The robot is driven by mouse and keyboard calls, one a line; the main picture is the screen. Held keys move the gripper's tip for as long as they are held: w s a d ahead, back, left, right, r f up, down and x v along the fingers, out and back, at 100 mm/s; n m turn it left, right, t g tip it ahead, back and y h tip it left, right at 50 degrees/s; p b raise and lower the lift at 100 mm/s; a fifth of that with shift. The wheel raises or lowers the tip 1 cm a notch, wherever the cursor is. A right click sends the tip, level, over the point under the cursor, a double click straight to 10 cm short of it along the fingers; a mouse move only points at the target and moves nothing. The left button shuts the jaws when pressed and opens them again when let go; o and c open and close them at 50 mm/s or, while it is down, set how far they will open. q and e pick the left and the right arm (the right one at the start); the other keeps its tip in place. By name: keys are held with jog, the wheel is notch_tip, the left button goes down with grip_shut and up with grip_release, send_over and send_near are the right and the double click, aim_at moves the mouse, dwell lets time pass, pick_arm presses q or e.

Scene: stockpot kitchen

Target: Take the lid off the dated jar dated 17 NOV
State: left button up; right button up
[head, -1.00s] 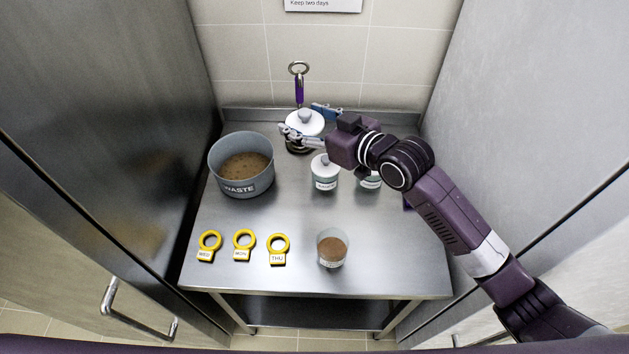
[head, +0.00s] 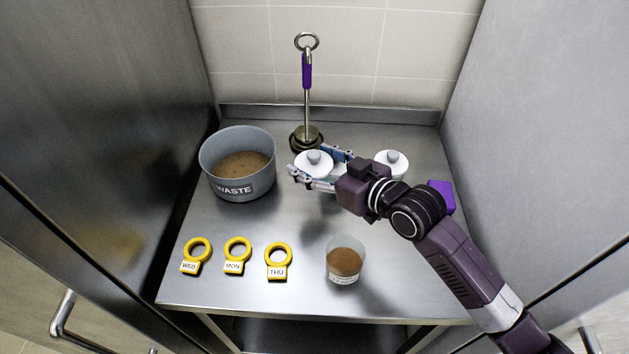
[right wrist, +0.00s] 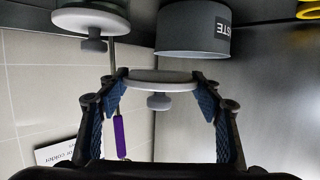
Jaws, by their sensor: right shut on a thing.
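My right gripper (head: 320,168) is shut on a white round lid (head: 314,165) with a knob on top. In the right wrist view the held lid (right wrist: 160,84) sits between the fingertips, with no jar visible directly under it. A second white lid (head: 391,160) shows behind my right arm, its jar mostly hidden. The right wrist view shows a further pale knobbed lid (right wrist: 88,22) at the top left. No 17 NOV date is readable. My left gripper is not in view.
A grey WASTE pot (head: 240,188) stands left of the gripper. A purple-handled masher (head: 306,75) stands behind it. A cup of brown contents (head: 344,262) and yellow ring tags (head: 237,250) are at the front. A purple object (head: 441,196) lies right. Metal walls flank the table.

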notch_tip(320, 180, down, 4)
jog(key=b, duration=0.3)
jog(key=shift+s+b, duration=0.1)
jog(key=shift+b, duration=0.25)
jog(key=shift+f, duration=0.1)
